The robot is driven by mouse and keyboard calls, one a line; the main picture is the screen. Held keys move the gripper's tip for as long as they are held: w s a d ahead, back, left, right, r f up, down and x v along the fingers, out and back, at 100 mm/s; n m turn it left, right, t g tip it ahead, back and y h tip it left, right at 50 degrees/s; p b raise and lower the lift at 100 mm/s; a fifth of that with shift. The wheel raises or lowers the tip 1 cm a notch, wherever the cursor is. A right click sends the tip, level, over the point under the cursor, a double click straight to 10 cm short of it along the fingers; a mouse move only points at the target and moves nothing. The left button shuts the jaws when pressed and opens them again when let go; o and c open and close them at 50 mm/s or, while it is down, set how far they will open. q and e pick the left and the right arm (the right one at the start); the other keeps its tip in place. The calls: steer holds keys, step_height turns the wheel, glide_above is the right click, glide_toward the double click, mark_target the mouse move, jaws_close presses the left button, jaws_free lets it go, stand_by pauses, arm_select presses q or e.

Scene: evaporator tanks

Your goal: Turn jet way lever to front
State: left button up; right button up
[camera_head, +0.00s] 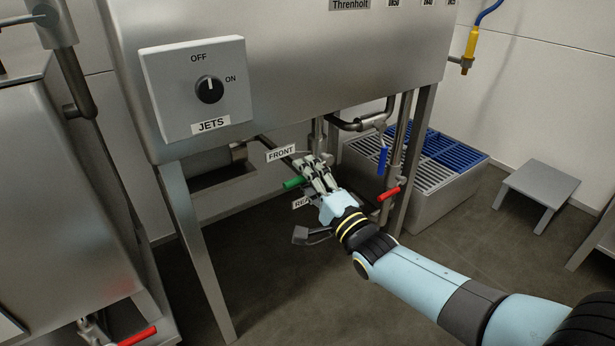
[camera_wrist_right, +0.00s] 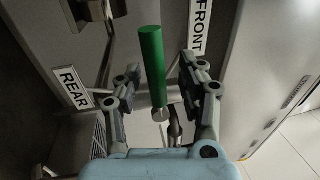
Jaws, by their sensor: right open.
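The jet way lever has a green handle (camera_head: 293,182) under the steel tank, between the FRONT label (camera_head: 281,153) and the partly hidden REAR label (camera_head: 300,203). My right gripper (camera_head: 312,168) is open at the lever, covering its inner end in the head view. In the right wrist view the green handle (camera_wrist_right: 152,62) stands between the two spread fingers, with a visible gap on each side. There the REAR label (camera_wrist_right: 74,88) is on the left and the FRONT label (camera_wrist_right: 200,27) on the right. My left gripper is out of view.
The JETS switch box (camera_head: 197,88) is on the tank's front, its knob pointing up. A blue-handled valve (camera_head: 382,160) and a red-handled valve (camera_head: 388,193) are right of my gripper. Tank legs flank the space. A grated platform (camera_head: 420,205) and grey step stool (camera_head: 537,190) stand right.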

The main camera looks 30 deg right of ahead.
steer(key=v, duration=1.2)
steer(key=shift+c, duration=0.4)
